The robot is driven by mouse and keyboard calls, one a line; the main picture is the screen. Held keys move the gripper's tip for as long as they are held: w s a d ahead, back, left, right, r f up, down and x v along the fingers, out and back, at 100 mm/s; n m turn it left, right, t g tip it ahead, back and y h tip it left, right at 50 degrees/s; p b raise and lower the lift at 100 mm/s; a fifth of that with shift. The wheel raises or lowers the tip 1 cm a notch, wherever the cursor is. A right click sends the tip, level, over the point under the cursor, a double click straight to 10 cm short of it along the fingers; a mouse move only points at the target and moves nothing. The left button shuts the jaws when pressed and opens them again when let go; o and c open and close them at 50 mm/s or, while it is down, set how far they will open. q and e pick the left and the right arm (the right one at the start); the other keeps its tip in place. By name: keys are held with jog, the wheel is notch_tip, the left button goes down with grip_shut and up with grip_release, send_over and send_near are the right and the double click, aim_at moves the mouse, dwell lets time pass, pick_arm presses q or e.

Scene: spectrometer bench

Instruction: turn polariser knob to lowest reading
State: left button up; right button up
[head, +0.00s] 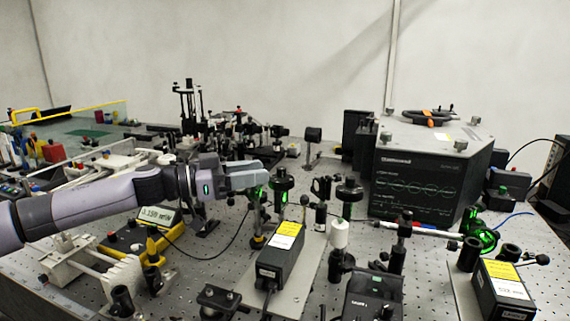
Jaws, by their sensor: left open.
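My left arm reaches in from the left, and my left gripper (262,182) is at the middle of the bench, open, with its fingers pointing right. A round black optic mount on a post (282,184), which looks like the polariser knob, stands just right of the fingertips. I cannot tell whether the fingers touch it. A yellow power meter (152,221) lies below my forearm. Its lit display seems to read about 3.199 mW, but the digits are small. My right gripper is not in view.
A black laser box with a yellow label (279,257) stands in front of the gripper. Another labelled box (503,289) is at the front right. A large dark instrument (425,180) stands behind. Several posts and optics crowd the perforated bench.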

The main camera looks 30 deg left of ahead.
aim_at(281, 168)
pick_arm(q)
jog(key=p+x, duration=0.2)
jog(key=x, duration=0.2)
jog(key=shift+d+r, duration=0.15)
jog(key=shift+r, duration=0.05)
jog(key=shift+p+x, duration=0.3)
jog(key=shift+x, duration=0.75)
jog(key=shift+f, duration=0.2)
jog(key=shift+c, duration=0.2)
